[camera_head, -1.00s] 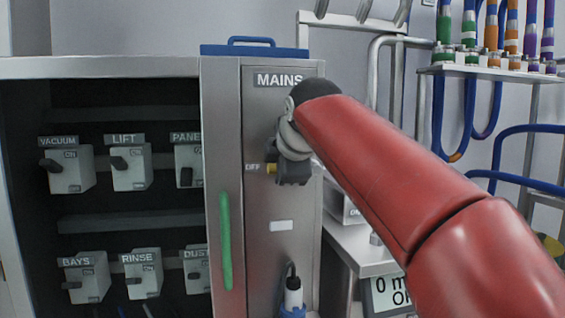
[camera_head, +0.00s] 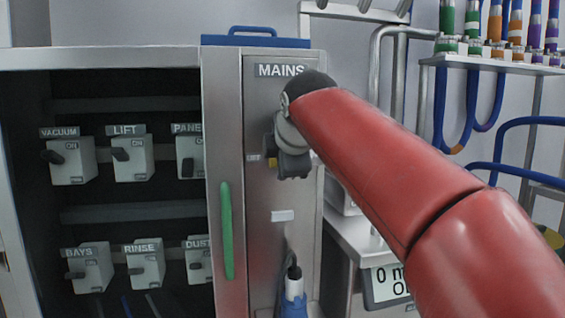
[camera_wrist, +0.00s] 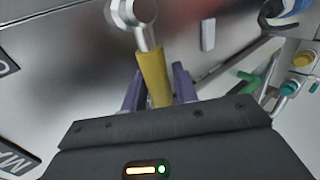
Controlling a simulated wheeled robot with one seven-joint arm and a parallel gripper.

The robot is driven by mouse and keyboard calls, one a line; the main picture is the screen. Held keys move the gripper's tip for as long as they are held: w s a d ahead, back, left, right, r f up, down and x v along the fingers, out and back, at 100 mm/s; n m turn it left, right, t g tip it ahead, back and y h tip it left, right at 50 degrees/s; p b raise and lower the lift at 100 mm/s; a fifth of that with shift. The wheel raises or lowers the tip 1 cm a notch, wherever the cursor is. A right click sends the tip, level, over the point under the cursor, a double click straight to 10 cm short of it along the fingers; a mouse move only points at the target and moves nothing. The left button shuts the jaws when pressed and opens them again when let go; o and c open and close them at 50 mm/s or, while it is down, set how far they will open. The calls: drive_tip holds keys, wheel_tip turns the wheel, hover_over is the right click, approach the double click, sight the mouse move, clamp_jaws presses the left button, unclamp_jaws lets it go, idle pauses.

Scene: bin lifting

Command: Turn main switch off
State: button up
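The main switch is on the grey metal panel (camera_head: 262,110) under the MAINS sign (camera_head: 280,70). In the wrist view its lever has a silver pivot and a yellow handle (camera_wrist: 152,70). My gripper (camera_wrist: 158,88) has its two purple fingers on either side of the yellow handle, close against it, and looks shut on it. In the head view my gripper (camera_head: 292,163) is at the panel and hides most of the switch; a bit of yellow (camera_head: 272,162) shows at its left, beside a small label.
An open cabinet at the left holds several smaller switches, such as VACUUM (camera_head: 72,160) and RINSE (camera_head: 146,264). A green bar handle (camera_head: 227,230) runs down the panel's left side. A plug (camera_head: 294,285) sits below. Blue hoses (camera_head: 525,125) hang at the right.

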drive_tip(key=v, duration=0.7)
drive_tip(key=shift+s+r, duration=0.2)
drive_tip(key=shift+s, duration=0.1)
drive_tip(key=shift+d, duration=0.1)
